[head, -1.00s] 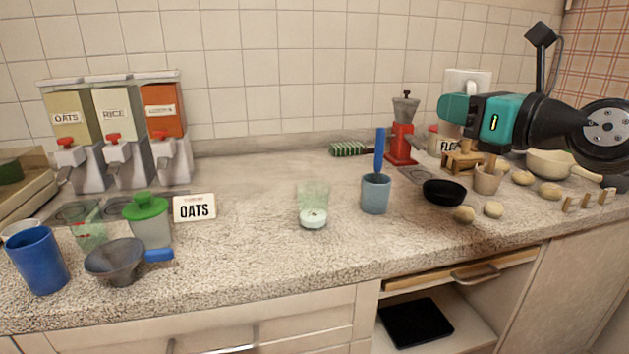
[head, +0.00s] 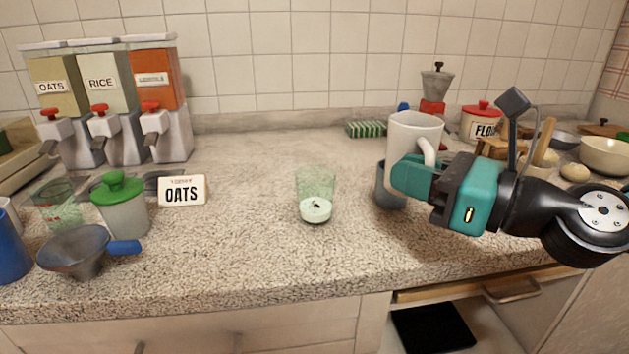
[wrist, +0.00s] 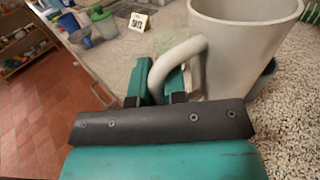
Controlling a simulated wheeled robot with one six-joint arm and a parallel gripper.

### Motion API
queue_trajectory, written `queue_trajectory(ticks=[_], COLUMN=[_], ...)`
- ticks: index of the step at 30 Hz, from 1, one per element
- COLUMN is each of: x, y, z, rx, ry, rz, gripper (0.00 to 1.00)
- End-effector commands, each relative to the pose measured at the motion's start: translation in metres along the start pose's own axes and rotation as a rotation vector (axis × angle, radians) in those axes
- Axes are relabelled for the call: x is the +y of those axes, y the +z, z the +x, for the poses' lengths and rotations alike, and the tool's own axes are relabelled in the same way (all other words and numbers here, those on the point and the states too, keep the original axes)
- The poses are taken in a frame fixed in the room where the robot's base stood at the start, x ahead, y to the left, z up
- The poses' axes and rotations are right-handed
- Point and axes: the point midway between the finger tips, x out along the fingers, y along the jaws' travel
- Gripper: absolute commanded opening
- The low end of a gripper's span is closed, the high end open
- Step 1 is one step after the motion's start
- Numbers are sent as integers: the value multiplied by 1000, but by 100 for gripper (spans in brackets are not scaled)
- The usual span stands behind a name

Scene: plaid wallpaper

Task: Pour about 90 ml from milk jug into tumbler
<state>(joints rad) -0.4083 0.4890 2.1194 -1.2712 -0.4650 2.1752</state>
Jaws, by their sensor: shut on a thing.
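The milk jug (head: 412,135) is a pale grey-white vessel with a side handle. It is upright, right of the tumbler and above the counter. My gripper (head: 422,168) is shut on its handle. The wrist view shows the handle (wrist: 178,58) between my fingers (wrist: 163,88) and the jug's body (wrist: 245,50) beyond; its contents are hidden. The tumbler (head: 315,185) is clear greenish glass, upright on the counter, with a shallow white layer at the bottom and a small dark speck. The jug and tumbler are apart.
A blue-grey cup (head: 388,192) stands behind and below the jug, partly hidden. Left are an oats sign (head: 182,190), a green-lidded jar (head: 122,210) and a grey funnel (head: 75,252). The counter around the tumbler is clear. A drawer (head: 480,290) is open below right.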

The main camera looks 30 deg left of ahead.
Motion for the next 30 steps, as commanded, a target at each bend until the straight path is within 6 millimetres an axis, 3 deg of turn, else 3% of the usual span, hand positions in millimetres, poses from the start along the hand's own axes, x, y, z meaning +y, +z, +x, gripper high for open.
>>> queue_trajectory(ticks=[1,6,13,19,30], x=[17,70,121,135,132], y=[-13,-40,-59,-62,-54], z=[3,7,4,3,2], rx=[1,0,-2,-2,12], ry=[40,163,273,301,294], rz=[6,4,0,-3,15], gripper=[0,0,0,0,0])
